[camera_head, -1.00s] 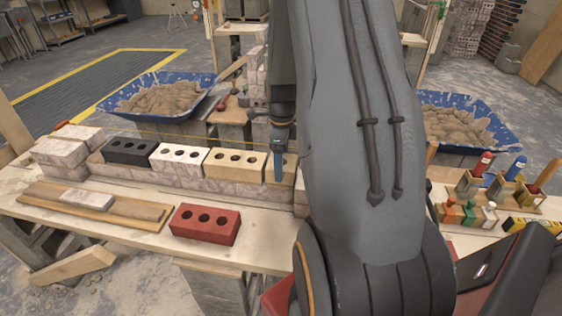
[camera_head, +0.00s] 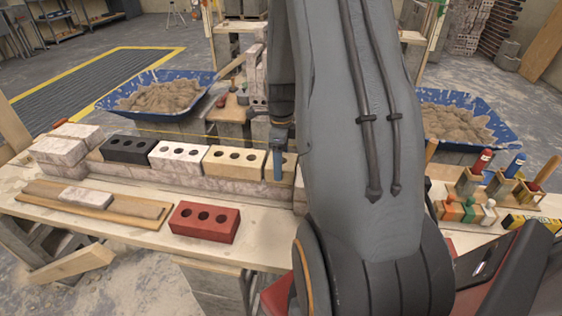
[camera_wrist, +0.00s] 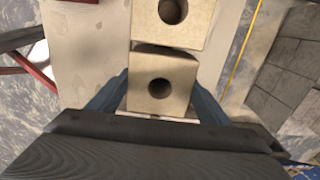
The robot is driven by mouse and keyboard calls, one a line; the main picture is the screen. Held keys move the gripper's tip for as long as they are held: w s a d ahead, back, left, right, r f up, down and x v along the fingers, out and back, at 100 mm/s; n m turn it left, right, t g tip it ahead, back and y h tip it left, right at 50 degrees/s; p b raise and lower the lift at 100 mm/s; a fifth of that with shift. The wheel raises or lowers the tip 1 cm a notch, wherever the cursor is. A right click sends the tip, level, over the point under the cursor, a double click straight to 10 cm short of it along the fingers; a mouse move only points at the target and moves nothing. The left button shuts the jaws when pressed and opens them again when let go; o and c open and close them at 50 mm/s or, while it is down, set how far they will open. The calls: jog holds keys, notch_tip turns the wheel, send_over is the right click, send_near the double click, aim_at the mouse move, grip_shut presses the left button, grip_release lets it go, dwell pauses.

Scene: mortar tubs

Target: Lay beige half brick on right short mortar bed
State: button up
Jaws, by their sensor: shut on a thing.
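The beige half brick (camera_wrist: 161,83), with one round hole, is between the two blue fingers of my gripper (camera_wrist: 158,100) in the wrist view. In the head view the half brick (camera_head: 290,163) shows partly behind my gripper (camera_head: 278,166), at the right end of the upper row on the low wall. It is level or nearly so, close to the end of the beige full brick (camera_head: 235,161), with a thin dark gap between them in the wrist view. The right short mortar bed is hidden beneath; I cannot tell whether the half brick rests fully on it.
A white brick (camera_head: 179,155) and a black brick (camera_head: 129,149) continue the row leftward. A yellow line (camera_wrist: 243,48) runs along the wall's far side. A red brick (camera_head: 204,222) lies on the bench in front. Blue mortar tubs (camera_head: 203,83) stand behind.

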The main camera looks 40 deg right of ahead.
jog(key=o, duration=1.8)
jog(key=shift+f, duration=0.1)
jog(key=shift+r+b, duration=0.4)
jog(key=shift+r, duration=3.55)
jog(key=s+a+r+n, duration=0.1)
jog(key=s+a+n, duration=0.3)
jog(key=a+n, duration=0.4)
jog(key=s+a+r+n, duration=0.1)
jog(key=s+a+n, duration=0.4)
jog(key=a+n, duration=0.3)
jog(key=s+a+r+n, duration=0.1)
jog(key=s+a+n, duration=0.3)
jog(key=a+n, duration=0.4)
jog(key=shift+s+a+r+n, duration=0.15)
jog(key=shift+r+n, duration=0.05)
jog(key=shift+n, duration=0.7)
jog(key=shift+s+a+r+n, duration=0.1)
jog(key=shift+r+n, duration=0.05)
jog(key=shift+n, duration=0.75)
